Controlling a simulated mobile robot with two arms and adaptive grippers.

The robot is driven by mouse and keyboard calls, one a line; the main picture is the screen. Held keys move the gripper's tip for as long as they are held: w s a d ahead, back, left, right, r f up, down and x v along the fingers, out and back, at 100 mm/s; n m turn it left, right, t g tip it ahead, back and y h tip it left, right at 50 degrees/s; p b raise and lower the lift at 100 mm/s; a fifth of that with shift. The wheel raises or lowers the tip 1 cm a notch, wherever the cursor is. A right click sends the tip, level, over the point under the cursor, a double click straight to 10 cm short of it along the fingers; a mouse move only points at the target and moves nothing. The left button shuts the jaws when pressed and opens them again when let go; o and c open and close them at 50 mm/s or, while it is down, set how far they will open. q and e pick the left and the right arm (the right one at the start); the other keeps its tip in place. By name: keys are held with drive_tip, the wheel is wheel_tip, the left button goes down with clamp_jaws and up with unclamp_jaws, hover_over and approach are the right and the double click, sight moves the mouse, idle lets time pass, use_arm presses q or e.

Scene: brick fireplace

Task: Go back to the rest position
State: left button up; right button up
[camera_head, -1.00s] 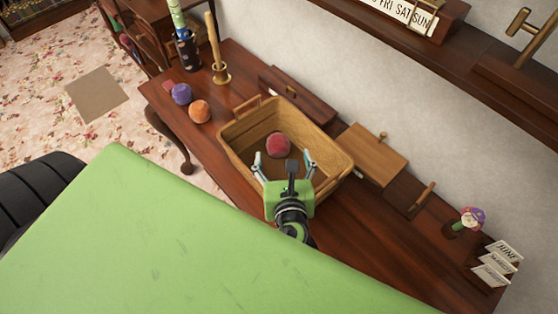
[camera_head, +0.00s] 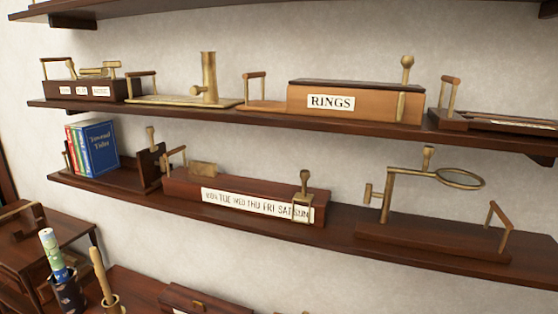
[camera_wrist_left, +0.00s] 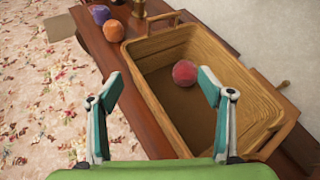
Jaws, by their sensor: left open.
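My left gripper (camera_wrist_left: 160,108) is open and empty in the left wrist view, its two fingers spread apart. Beyond and below it is a wooden basket (camera_wrist_left: 160,103) with a red ball (camera_wrist_left: 185,72) lying inside. The gripper does not touch the ball. The head view shows neither gripper; it looks at the wall shelves. My right gripper is in no view.
An orange ball (camera_wrist_left: 114,31) and a purple ball (camera_wrist_left: 99,15) lie left of the basket on the dark table (camera_wrist_left: 92,38). Floral carpet (camera_wrist_left: 40,110) is clear at left. Shelves (camera_head: 110,195) with brass-handled boxes line the wall.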

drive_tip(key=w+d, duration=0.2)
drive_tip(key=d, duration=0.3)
use_arm(q)
drive_tip(key=s+a+f+n+g+h, duration=0.3)
drive_tip(key=s+f+n+g+h, duration=0.25)
drive_tip(key=n, duration=1.05)
drive_tip(key=s+d+n+g+h, duration=0.2)
drive_tip(key=s+d+n, duration=0.2)
drive_tip(key=s+n, duration=0.4)
wheel_tip(320, 180, down, 31)
drive_tip(key=b, duration=0.6)
drive_tip(key=s+a+f+g+b, duration=0.1)
drive_tip(key=s+f+b, duration=0.1)
drive_tip(key=s+f, duration=0.7)
drive_tip(key=s+a+f+g+b, duration=0.1)
drive_tip(key=s+a+f+b, duration=0.1)
drive_tip(key=s+f, duration=0.7)
wheel_tip(320, 180, down, 5)
drive_tip(key=shift+f+n+b, duration=0.2)
drive_tip(key=shift+n+b, duration=0.1)
drive_tip(key=shift+b, duration=0.5)
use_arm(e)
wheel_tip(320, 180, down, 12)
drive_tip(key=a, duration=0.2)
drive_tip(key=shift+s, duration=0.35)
